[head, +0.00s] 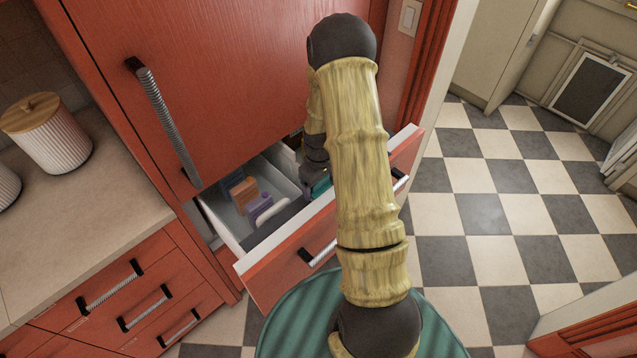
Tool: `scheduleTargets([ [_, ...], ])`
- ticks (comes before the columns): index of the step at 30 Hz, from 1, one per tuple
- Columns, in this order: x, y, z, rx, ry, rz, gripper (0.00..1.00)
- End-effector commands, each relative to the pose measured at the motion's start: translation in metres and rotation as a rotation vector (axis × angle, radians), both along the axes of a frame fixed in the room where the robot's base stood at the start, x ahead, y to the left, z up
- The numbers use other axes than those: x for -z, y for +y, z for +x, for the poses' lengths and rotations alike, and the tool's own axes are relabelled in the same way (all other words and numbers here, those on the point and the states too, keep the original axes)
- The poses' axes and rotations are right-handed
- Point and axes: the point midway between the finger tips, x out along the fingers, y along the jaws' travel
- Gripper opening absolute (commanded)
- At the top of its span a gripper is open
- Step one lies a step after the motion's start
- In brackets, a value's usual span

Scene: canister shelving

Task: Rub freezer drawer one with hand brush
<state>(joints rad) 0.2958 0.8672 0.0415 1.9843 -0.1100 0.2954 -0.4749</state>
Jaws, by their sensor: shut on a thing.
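The freezer drawer (283,262) is pulled open below a tall red door. It has a red front with a dark-ended ribbed handle, and a white inner box. My gripper (313,180) is down inside the drawer, mostly hidden behind my arm. It is shut on a teal thing (321,186), which seems to be the hand brush. Only a small part of that thing shows, at the drawer's right half near the front wall. I cannot tell whether it touches the drawer.
In the drawer's left half lie an orange-brown block (243,192), a purple item (259,203) and a white item (270,212). A white ribbed canister (48,140) with a wooden lid stands on the left counter (75,215). Checkered floor (490,215) lies open at right.

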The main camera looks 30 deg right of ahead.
Motion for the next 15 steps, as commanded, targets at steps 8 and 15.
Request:
scheduleTargets([
  [8, 0.000, 0.001, 0.005, -0.001, -0.003, 0.000, 0.58],
  [15, 0.001, 0.007, 0.021, -0.002, -0.004, -0.001, 0.58],
])
